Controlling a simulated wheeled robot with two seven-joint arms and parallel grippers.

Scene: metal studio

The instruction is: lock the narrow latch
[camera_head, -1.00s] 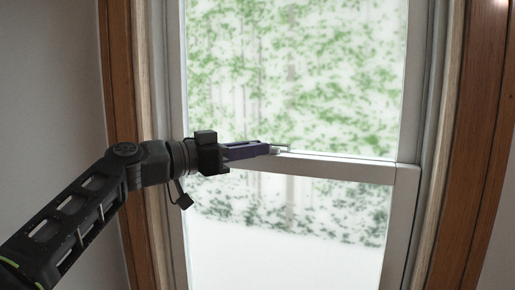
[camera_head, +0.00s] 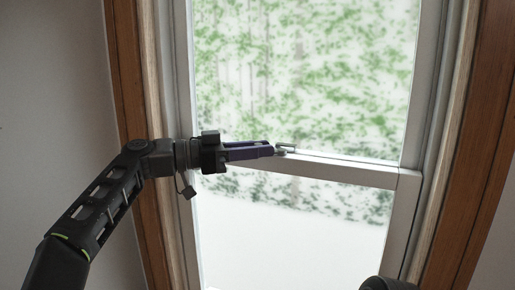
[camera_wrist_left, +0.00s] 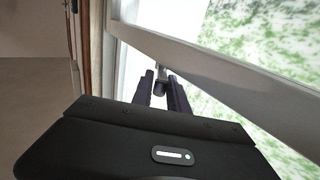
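The narrow latch (camera_head: 287,148) is a small grey metal piece on the top of the window's middle rail, at the left gripper's tips. My left gripper (camera_head: 272,150) comes in from the left with its purple fingers level along the rail. In the left wrist view, the two dark fingers (camera_wrist_left: 163,88) stand apart, with part of the latch (camera_wrist_left: 160,74) at and between their tips. I cannot tell whether they touch it. The latch's far side and exact lever angle are hard to make out. My right gripper is not in view.
The white middle rail (camera_head: 345,171) crosses the window between two glass panes. Wooden trim (camera_head: 130,110) frames both sides, with a grey wall (camera_head: 50,110) at the left. A dark rounded part of my own body shows at the bottom right. Nothing else stands near the latch.

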